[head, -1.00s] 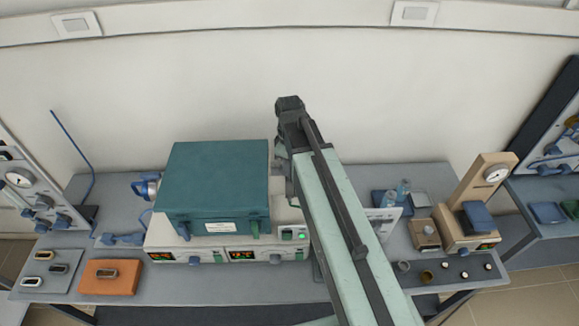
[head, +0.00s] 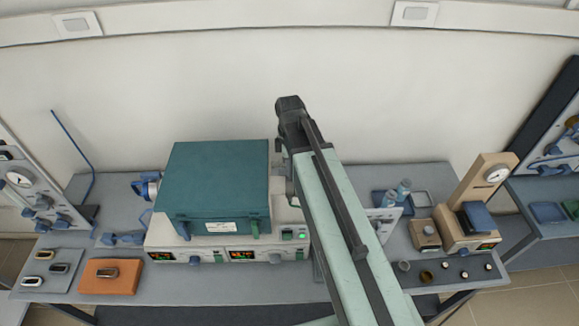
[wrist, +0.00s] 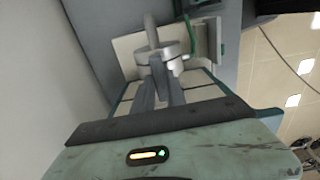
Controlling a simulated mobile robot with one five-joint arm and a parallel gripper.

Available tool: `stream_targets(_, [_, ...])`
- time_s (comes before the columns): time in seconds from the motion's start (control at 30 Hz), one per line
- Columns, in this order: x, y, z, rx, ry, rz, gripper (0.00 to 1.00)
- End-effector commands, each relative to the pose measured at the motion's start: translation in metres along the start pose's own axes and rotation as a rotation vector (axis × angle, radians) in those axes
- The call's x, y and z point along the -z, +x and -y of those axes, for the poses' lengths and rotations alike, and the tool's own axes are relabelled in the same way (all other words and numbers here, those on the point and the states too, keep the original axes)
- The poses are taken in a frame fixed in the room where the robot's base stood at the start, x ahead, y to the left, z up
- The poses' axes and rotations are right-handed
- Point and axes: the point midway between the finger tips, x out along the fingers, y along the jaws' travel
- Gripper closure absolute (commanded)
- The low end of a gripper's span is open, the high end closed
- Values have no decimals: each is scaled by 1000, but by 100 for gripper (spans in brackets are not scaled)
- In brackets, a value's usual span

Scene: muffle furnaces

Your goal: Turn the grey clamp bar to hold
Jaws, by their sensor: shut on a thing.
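The grey clamp bar (wrist: 151,32) shows in the wrist view as a short grey bar standing out from a round grey hub, in front of a pale plate. My gripper (wrist: 159,72) has its two dark fingers closed together at the hub and bar, shut on the bar. The exact contact is partly hidden by the fingers. In the head view, my arm reaches to the right side of the teal furnace box (head: 218,182). My fingers and the clamp bar are hidden there behind the arm.
The furnace sits on a pale control unit (head: 210,255) with lit displays. An orange block (head: 112,283) lies at the front left of the grey bench (head: 60,245). The wall is close behind.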

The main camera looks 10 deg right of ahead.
Motion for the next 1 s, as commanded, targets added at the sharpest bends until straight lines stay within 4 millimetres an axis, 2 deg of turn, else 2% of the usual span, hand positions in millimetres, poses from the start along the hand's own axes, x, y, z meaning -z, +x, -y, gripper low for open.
stream_targets(0.3, [0, 0, 0, 0, -4, 0, 100])
stream_targets(0.33, [0, 0, 0, 0, -4, 0, 81])
stream_targets(0.4, [0, 0, 0, 0, -3, 0, 62])
stream_targets(0.77, [0, -2, 0, 0, -2, 0, 62])
stream_targets(0.87, [0, -11, 0, 0, -1, 0, 62])
stream_targets(1.0, [0, -33, 0, 0, -1, 0, 62])
